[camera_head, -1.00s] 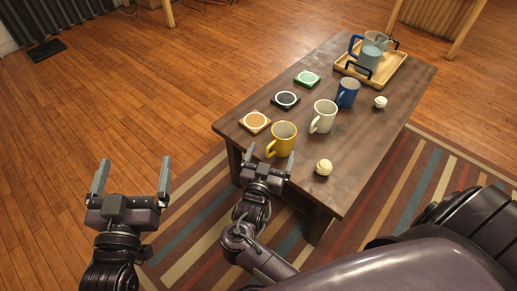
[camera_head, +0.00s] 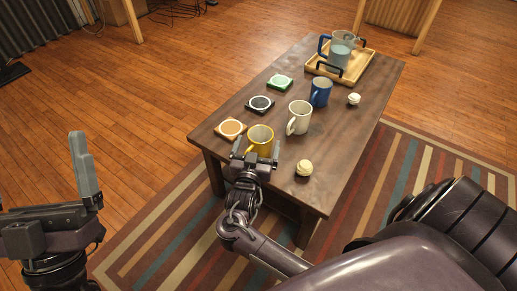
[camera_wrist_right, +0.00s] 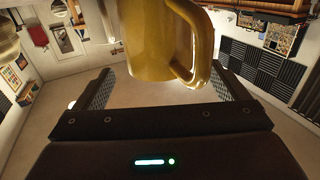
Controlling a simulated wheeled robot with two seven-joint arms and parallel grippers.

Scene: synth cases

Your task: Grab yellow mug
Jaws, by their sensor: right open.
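The yellow mug (camera_head: 261,136) stands upright near the table's near left end. My right gripper (camera_head: 257,150) is open at the mug's near side, one finger toward each side of it, and hides its lower part. In the right wrist view the mug (camera_wrist_right: 155,45) shows large between the two spread fingers of my right gripper (camera_wrist_right: 160,82), with its handle toward the right finger. I cannot tell whether a finger touches it. My left gripper (camera_head: 42,180) is at the left edge, open and empty, away from the table; its other finger is mostly cut off.
A white mug (camera_head: 300,117) and a blue mug (camera_head: 321,92) stand behind the yellow one. Orange (camera_head: 231,128), black (camera_head: 260,104) and green (camera_head: 280,83) coasters lie along the left. A cream ball (camera_head: 304,168) is at right. A wooden tray (camera_head: 318,69) holds a pitcher (camera_head: 341,55).

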